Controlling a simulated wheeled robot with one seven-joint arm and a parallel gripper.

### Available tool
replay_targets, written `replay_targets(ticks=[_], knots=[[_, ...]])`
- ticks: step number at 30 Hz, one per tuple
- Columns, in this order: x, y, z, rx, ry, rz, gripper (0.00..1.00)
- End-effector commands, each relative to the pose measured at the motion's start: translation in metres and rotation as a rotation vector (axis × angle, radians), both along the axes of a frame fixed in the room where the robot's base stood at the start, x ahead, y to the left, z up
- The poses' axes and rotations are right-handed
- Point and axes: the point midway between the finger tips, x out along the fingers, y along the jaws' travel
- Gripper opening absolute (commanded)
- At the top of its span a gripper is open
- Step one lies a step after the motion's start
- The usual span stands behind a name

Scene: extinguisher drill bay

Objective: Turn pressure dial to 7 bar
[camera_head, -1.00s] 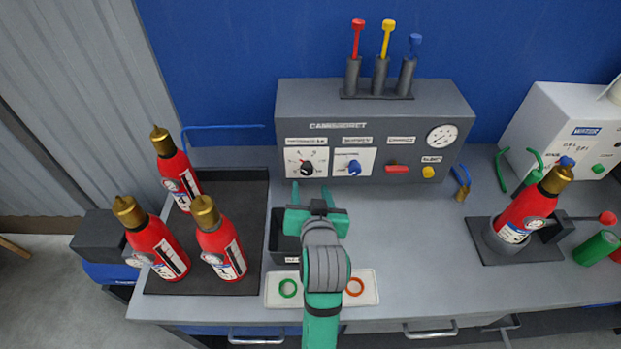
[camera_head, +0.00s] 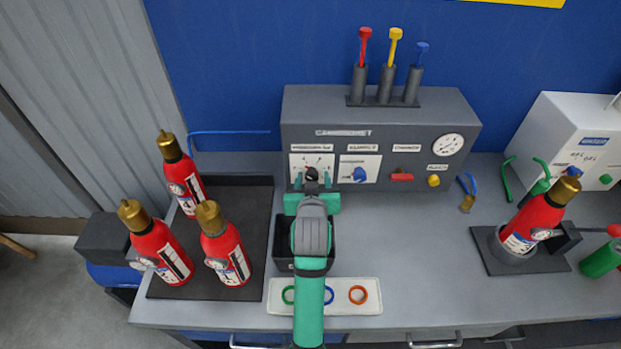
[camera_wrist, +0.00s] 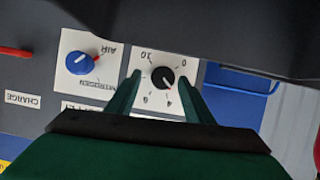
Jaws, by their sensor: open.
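The pressure dial is a black knob (camera_head: 311,173) on a white numbered plate at the left of the grey panel's front. In the wrist view the knob (camera_wrist: 163,79) appears with its plate (camera_wrist: 151,99) upside down, with 10 and 0 at the top. The knob's exact setting is too small to read. My gripper (camera_head: 312,187) is open in front of the dial. In the wrist view its green fingers (camera_wrist: 160,84) stand on either side of the knob, with a gap to each; contact is not visible. My arm hides part of the dial's lower area in the head view.
A blue selector knob (camera_head: 359,174) sits close right of the dial. A black bin (camera_head: 284,264) and a white ring tray (camera_head: 372,303) lie below my arm. Red extinguishers (camera_head: 158,252) stand at left on a dark mat. The bench right of the bin is clear.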

Motion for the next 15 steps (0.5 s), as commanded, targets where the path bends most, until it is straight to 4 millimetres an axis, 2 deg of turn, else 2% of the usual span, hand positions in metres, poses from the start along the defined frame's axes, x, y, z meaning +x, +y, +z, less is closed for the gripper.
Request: replay_targets(ticks=[11,13,15], knots=[[0.0063,0.0087,-0.0024,0.000,0.000,0.013,0.47],[0.0062,0.0090,-0.0025,0.000,0.000,0.013,0.35],[0.0061,0.0091,-0.0025,0.000,0.001,0.013,0.19]])
